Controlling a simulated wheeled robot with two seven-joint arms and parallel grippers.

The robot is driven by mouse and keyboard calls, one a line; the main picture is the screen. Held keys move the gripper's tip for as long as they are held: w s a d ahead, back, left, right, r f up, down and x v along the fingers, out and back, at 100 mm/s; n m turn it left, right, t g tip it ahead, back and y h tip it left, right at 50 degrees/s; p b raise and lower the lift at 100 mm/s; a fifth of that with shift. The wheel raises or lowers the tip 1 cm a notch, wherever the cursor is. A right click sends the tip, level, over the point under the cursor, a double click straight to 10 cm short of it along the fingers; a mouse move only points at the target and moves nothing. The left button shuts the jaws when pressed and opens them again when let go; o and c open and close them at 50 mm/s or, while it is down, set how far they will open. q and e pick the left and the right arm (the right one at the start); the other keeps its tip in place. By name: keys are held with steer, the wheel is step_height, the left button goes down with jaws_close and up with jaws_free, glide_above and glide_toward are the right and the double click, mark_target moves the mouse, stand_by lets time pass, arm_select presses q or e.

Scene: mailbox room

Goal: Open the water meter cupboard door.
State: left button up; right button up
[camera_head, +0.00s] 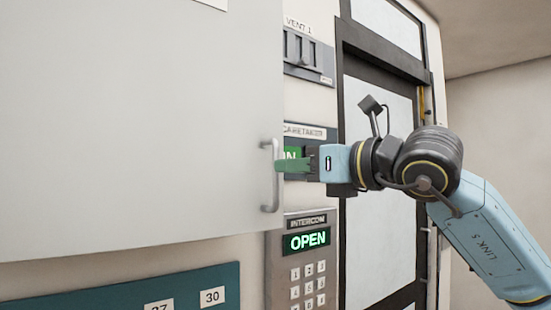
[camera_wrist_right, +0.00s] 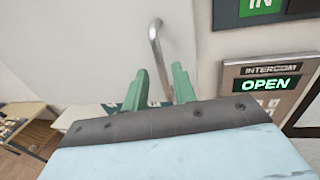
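The light grey cupboard door (camera_head: 130,120) fills the left of the head view. Its upright metal bar handle (camera_head: 270,178) sits near the door's right edge. My right gripper (camera_head: 281,166) is at the handle, with its green fingers pointing left. In the right wrist view the handle (camera_wrist_right: 156,50) runs down between the two fingertips (camera_wrist_right: 160,80). The fingers are apart, with gaps showing beside the bar. Whether either finger touches it I cannot tell. I cannot tell whether the door stands ajar. My left gripper is out of view.
An intercom keypad (camera_head: 308,270) with a lit OPEN sign is right of the door's lower edge. A caretaker sign (camera_head: 305,132) and a vent panel (camera_head: 308,55) are above it. A teal numbered panel (camera_head: 120,297) lies below the door. A dark-framed glazed door (camera_head: 370,240) stands behind my right arm.

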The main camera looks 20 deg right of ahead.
mark_target(275, 202)
steer(key=p+x, duration=0.1)
steer(key=x, duration=0.4)
jaws_close()
